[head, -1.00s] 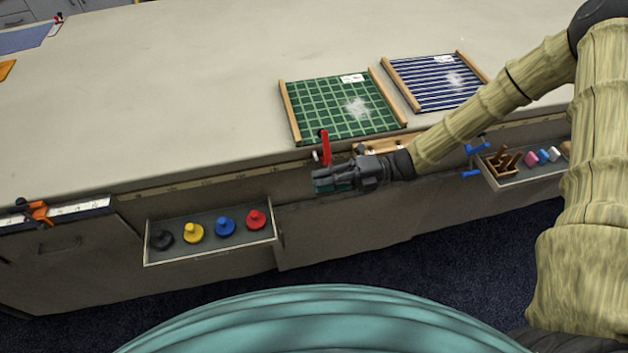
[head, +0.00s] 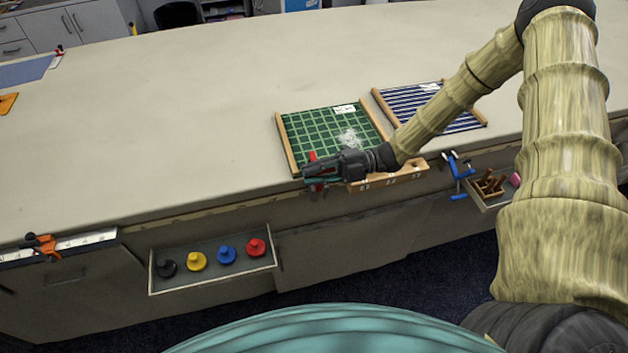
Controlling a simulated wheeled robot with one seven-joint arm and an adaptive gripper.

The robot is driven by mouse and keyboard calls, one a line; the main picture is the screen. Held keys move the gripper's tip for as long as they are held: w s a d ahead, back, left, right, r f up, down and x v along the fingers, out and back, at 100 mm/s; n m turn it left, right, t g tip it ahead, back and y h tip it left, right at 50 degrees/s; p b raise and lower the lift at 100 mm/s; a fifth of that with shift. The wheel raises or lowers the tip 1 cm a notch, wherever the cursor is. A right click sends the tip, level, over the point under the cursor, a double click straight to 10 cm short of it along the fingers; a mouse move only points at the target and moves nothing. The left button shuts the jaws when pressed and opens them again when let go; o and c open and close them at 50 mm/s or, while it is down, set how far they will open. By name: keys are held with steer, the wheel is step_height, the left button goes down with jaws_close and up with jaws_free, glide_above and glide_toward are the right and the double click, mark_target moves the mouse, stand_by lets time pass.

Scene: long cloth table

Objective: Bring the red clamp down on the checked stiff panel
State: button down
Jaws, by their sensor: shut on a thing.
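The checked stiff panel (head: 318,133) is green with a pale grid, wooden side strips, a white label and a whitish patch. It lies on the table by the front edge. The red clamp (head: 313,156) is at that panel's front edge. Its red parts show above and below my gripper, and its middle is hidden. My gripper (head: 312,173) points left at the table's front edge and is shut on the red clamp. Whether the clamp touches the panel cannot be made out.
A blue striped panel (head: 462,122) lies to the right, partly behind my arm. A wooden block (head: 388,179) and a blue clamp (head: 457,176) are at the front edge. An open drawer (head: 212,283) holds several coloured knobs.

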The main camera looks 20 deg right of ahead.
steer(key=shift+w+r, duration=0.7)
steer(key=shift+w, duration=0.1)
steer(key=c, duration=1.4)
jaws_free()
steer(key=shift+d, duration=0.1)
steer(key=shift+f, duration=0.15)
